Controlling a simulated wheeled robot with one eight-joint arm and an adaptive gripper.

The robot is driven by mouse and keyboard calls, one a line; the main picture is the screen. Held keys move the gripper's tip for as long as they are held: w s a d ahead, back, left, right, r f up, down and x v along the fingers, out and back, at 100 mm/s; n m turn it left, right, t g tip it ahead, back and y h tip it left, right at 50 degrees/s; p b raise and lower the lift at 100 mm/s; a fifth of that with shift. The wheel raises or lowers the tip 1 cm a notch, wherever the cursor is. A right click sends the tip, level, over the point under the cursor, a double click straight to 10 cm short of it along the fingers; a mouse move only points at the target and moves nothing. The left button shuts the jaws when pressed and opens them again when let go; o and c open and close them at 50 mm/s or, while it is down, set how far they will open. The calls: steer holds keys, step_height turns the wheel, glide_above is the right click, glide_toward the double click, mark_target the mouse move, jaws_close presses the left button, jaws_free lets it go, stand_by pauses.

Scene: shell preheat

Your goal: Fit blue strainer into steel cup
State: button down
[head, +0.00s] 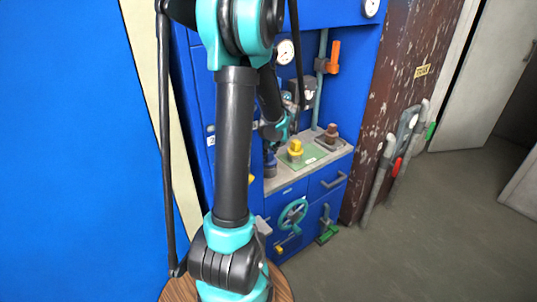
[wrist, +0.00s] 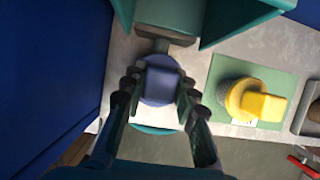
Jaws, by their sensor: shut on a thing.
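A blue round piece with a square top, which looks like the blue strainer (wrist: 162,82), sits between the two fingers of my gripper (wrist: 161,88) in the wrist view. The fingers are shut on its sides. In the head view a dark blue piece (head: 270,165) shows low at the left end of the counter, below my wrist. I cannot make out the steel cup in either view. What lies right under the blue piece is hidden, so I cannot tell whether it touches anything below.
A yellow-topped knurled piece (wrist: 262,103) stands on a green mat (wrist: 225,70), right of my gripper. A brown-topped fitting (head: 332,132) stands farther right on the counter (head: 330,155). A vertical pipe with an orange handle (head: 334,54) rises behind. Blue cabinet walls close in the left.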

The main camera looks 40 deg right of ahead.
steer(key=shift+f, duration=0.35)
steer(key=c, duration=1.2)
jaws_free()
steer(key=shift+r, duration=0.1)
steer(key=shift+r, duration=0.25)
steer(key=v, duration=1.2)
steer(key=shift+a, duration=0.1)
steer(key=shift+s, duration=0.15)
